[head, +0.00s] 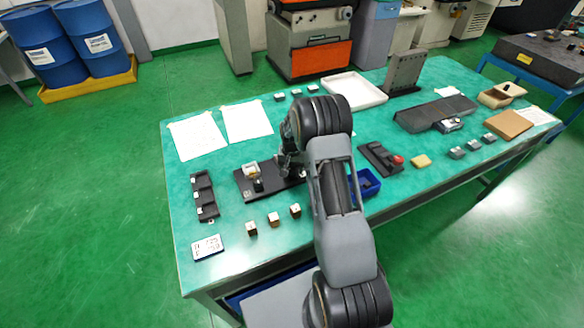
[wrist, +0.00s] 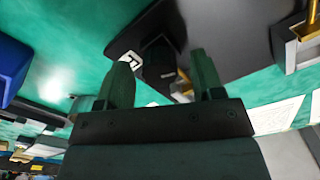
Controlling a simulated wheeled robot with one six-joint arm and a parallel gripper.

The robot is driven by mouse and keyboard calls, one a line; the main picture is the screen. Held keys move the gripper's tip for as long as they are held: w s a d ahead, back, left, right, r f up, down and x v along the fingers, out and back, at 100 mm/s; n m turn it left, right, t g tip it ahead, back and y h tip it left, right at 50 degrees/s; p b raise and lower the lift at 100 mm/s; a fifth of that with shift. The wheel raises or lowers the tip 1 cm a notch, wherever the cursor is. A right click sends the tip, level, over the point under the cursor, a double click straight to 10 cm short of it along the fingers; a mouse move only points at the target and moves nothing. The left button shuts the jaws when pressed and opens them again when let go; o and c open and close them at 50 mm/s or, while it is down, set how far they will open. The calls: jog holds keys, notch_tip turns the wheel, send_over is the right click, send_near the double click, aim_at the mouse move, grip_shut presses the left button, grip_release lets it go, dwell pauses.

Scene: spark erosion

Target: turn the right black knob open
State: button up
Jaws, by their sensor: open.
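A black plate (head: 246,186) lies on the green table, and my gripper (head: 286,168) is over its right end. In the wrist view the two fingers of my gripper (wrist: 161,62) stand apart. A dark, blocky knob (wrist: 157,57) shows between and beyond them, with a white mark near it. I cannot tell whether the fingers touch it. In the head view my arm hides the right end of the plate. A smaller black knob (head: 258,186) stands further left on the plate, beside a pale block with a brass part (head: 251,170).
Three small metal blocks (head: 273,218) stand in front of the plate. A black rack (head: 204,196) lies to its left. A blue bin (head: 368,184) is just right of my arm. White sheets (head: 197,136) lie behind.

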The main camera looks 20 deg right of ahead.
jog(key=shift+c, duration=0.2)
jog(key=c, duration=0.9)
